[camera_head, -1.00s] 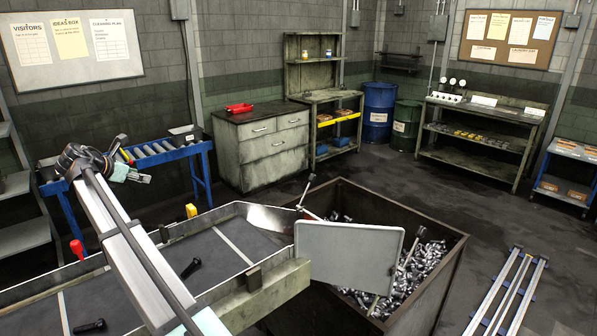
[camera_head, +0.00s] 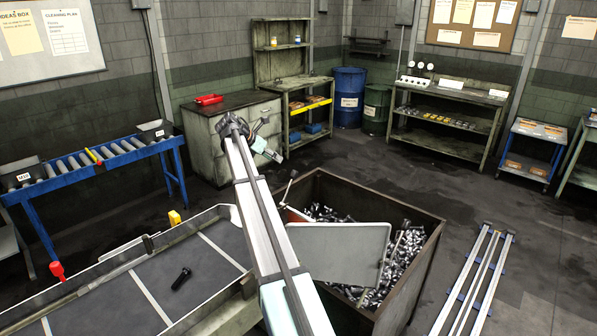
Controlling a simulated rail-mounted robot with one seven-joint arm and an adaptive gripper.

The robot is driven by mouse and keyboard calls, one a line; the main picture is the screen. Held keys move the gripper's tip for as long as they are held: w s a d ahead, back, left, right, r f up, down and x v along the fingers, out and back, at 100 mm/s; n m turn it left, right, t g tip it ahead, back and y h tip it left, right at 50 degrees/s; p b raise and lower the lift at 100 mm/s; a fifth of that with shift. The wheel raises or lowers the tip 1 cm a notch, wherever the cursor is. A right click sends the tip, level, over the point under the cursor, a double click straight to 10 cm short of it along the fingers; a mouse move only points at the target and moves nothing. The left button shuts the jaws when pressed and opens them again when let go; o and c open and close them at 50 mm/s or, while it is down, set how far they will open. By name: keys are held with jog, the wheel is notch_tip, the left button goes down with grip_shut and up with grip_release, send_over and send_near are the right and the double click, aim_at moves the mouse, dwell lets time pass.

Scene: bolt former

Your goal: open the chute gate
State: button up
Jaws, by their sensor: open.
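A pale grey panel (camera_head: 342,250), which looks like the chute gate, stands at the belt's discharge end and crosses the near part of the bolt bin (camera_head: 425,262). A thin lever (camera_head: 287,188) with a small knob rises behind the panel's left end. My arm hides the join between belt, chute and panel. My gripper (camera_head: 270,152) is open and empty. In the picture it is above and slightly left of the lever, in front of the grey cabinet. It appears apart from lever and panel; its exact distance is unclear.
The dark belt (camera_head: 133,280) carries a black bolt (camera_head: 181,279). A blue roller table (camera_head: 92,165) is at the left and a grey drawer cabinet (camera_head: 208,150) at the back. Silver rails (camera_head: 475,285) lie on the right floor. The floor behind the bin is clear.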

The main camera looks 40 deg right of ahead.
aim_at(293, 171)
jog(key=p+x, duration=0.4)
jog(key=x, duration=1)
jog(key=shift+f, duration=0.15)
jog(key=shift+s, duration=0.1)
grip_shut()
